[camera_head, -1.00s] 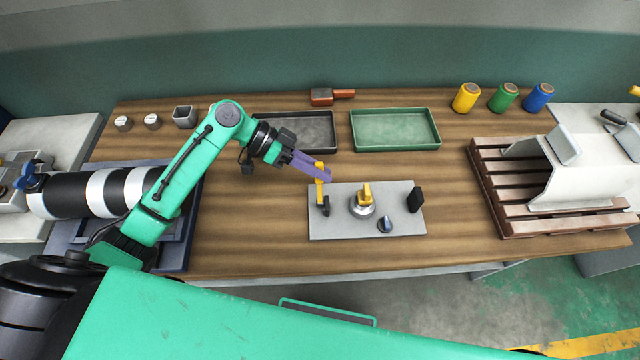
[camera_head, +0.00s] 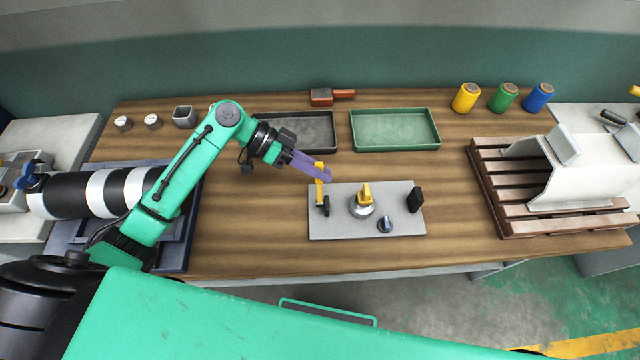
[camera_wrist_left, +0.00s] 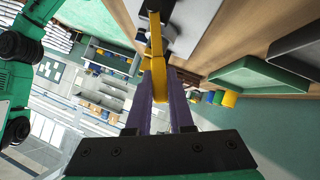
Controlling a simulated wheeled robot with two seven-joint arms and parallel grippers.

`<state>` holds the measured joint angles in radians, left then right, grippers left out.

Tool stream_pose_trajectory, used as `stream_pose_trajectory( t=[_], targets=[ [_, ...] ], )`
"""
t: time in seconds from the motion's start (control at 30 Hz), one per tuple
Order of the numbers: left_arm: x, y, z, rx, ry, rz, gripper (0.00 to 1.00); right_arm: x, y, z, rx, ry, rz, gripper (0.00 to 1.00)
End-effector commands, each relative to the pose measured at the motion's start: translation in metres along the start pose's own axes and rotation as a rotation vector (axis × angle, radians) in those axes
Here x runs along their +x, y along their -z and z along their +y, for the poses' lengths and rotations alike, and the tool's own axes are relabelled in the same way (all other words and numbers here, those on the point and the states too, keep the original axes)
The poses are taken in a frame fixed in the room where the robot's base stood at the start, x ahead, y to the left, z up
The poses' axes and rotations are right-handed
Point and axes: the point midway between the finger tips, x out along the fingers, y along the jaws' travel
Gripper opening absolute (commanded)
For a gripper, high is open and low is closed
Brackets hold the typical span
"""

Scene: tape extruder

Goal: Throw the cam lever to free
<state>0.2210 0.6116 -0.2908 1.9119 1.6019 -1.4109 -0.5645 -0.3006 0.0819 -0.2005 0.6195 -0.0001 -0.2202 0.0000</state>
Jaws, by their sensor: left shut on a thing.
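The yellow cam lever (camera_head: 319,184) stands up from a black pivot (camera_head: 325,206) at the left end of the grey plate (camera_head: 345,228). My left gripper (camera_head: 325,174), with purple fingers, reaches in from the left and is shut on the lever near its top. In the left wrist view the lever (camera_wrist_left: 155,45) runs between the two purple fingers (camera_wrist_left: 161,95). A second yellow handle (camera_head: 365,192) on a round silver base sits mid-plate, with a dark blue knob (camera_head: 385,225) and a black block (camera_head: 415,199) beside it. My right gripper is not in view.
A dark tray (camera_head: 333,147) and a green tray (camera_head: 436,147) lie behind the plate. Yellow, green and blue spools (camera_head: 503,98) stand at the back right. A wooden pallet (camera_head: 490,185) is on the right. Bare table lies between plate and pallet.

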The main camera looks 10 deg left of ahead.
Motion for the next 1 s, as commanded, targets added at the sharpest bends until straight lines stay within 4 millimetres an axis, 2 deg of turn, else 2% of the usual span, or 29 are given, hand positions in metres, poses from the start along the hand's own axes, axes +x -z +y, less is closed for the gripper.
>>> stream_pose_trajectory(
  t=[0.47, 1.0],
  targets=[
    [0.0, -0.001, 0.0, 0.002, 0.001, -0.001, 0.0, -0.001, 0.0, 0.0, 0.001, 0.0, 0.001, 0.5],
    [0.001, -0.002, 0.015, 0.126, 0.088, -0.003, 0.0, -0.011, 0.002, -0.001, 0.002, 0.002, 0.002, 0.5]
  ],
)
